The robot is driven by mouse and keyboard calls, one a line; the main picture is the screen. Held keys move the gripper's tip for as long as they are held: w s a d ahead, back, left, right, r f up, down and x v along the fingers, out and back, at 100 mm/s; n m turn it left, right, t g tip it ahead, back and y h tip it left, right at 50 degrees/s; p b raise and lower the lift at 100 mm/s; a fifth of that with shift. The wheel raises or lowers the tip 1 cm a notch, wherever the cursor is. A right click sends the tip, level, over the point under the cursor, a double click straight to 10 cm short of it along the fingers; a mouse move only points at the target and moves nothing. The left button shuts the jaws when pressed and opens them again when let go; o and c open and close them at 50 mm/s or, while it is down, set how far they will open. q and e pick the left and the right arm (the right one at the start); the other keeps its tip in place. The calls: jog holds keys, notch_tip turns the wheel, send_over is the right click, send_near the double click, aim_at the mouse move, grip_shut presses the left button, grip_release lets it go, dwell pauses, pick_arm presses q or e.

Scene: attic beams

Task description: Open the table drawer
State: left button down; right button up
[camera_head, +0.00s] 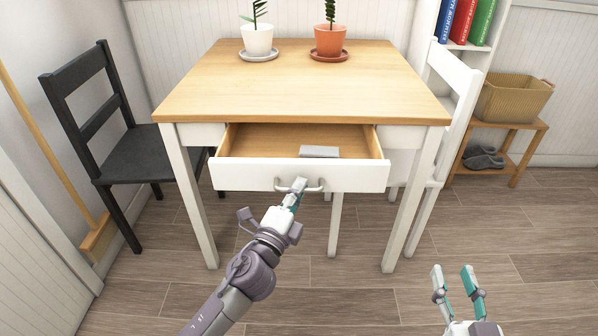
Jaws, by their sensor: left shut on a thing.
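The wooden-topped table (300,88) with white legs stands in front of me. Its white-fronted drawer (240,176) is pulled out, and its wooden inside shows. A grey block-like object (319,151) lies inside the drawer. My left gripper (296,187) is shut on the drawer's grey curved handle (315,187), at its middle; the fingers hide part of the handle. My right gripper (454,280) is open and empty, low at the right, over the floor and apart from the table.
A black chair (130,158) stands left of the table and a white chair (458,75) right of it. Two potted plants, one white (257,40) and one orange (330,40), stand at the tabletop's back. A basket (512,98) sits on a wooden stand. The floor in front is clear.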

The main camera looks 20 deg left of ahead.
pick_arm(q)
jog(key=shift+s+d, duration=0.3)
jog(key=shift+s, duration=0.7)
jog(key=shift+s+d, duration=0.25)
jog(key=shift+s, duration=0.75)
pick_arm(e)
jog(key=shift+f, duration=0.25)
pick_arm(q)
jog(key=c, duration=1.2)
grip_release()
pick_arm(e)
jog(key=shift+f, duration=0.1)
pick_arm(q)
jog(key=v, duration=1.2)
jog(key=shift+f, duration=0.1)
